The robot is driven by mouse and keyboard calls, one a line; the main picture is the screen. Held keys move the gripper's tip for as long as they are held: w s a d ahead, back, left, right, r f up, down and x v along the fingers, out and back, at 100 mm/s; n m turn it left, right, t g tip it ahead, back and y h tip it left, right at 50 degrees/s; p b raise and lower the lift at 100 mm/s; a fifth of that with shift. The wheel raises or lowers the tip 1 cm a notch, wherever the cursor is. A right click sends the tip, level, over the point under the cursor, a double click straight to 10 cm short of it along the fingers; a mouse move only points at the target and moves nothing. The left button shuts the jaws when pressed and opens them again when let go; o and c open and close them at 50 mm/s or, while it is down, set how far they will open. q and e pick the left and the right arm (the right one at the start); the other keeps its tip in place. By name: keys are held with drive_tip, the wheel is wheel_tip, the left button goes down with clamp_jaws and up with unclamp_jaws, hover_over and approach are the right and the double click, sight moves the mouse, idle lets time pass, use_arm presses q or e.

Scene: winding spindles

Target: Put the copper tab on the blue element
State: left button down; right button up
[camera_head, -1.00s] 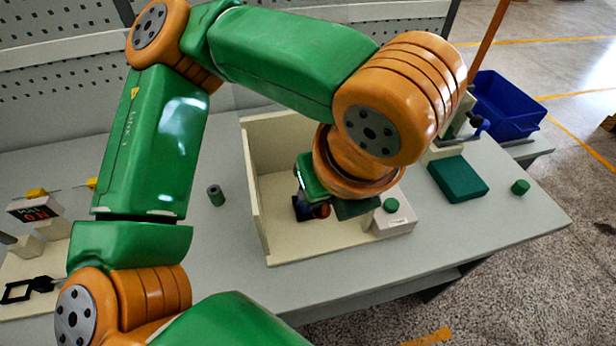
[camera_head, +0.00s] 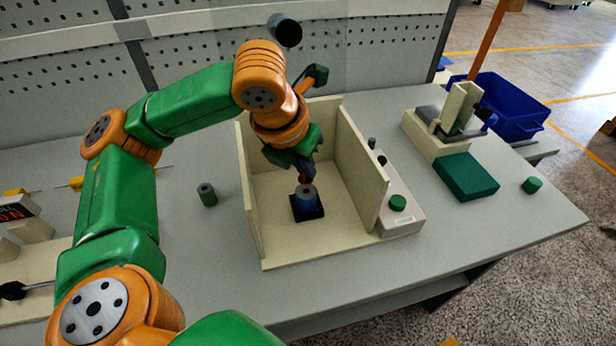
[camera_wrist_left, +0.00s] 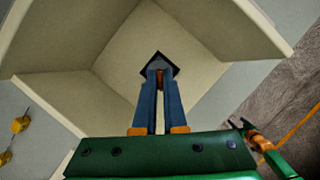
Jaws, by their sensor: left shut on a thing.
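The blue element (camera_head: 305,206) is a short blue cylinder with a grey top. It stands upright on a black square base inside the cream open-topped box (camera_head: 262,256). My left gripper (camera_head: 305,176) points down right over it, its fingers shut on the small copper tab (camera_head: 304,180). In the left wrist view, the copper tab (camera_wrist_left: 160,78) shows as a reddish-brown piece between the blue fingertips (camera_wrist_left: 160,72), with the grey top and black base just beyond. I cannot tell whether the tab touches the element.
A dark green block (camera_head: 466,177) and green cylinder (camera_head: 532,185) lie farther right. A grey-green cylinder (camera_head: 207,194) stands left of the box. A blue bin (camera_head: 508,108) sits behind.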

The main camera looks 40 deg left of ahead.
sight(305, 180)
use_arm(q)
drive_tip(key=f, duration=0.3)
drive_tip(key=shift+w+a+f+b, duration=0.25)
drive_tip(key=shift+w+b, duration=0.05)
drive_tip(key=shift+b, duration=0.1)
drive_tip(key=shift+f, duration=0.35)
drive_tip(key=shift+f, duration=0.1)
drive_tip(key=c, duration=1)
unclamp_jaws()
drive_tip(key=p+v, duration=0.2)
drive_tip(key=v, duration=1)
drive_tip(key=shift+p, duration=0.3)
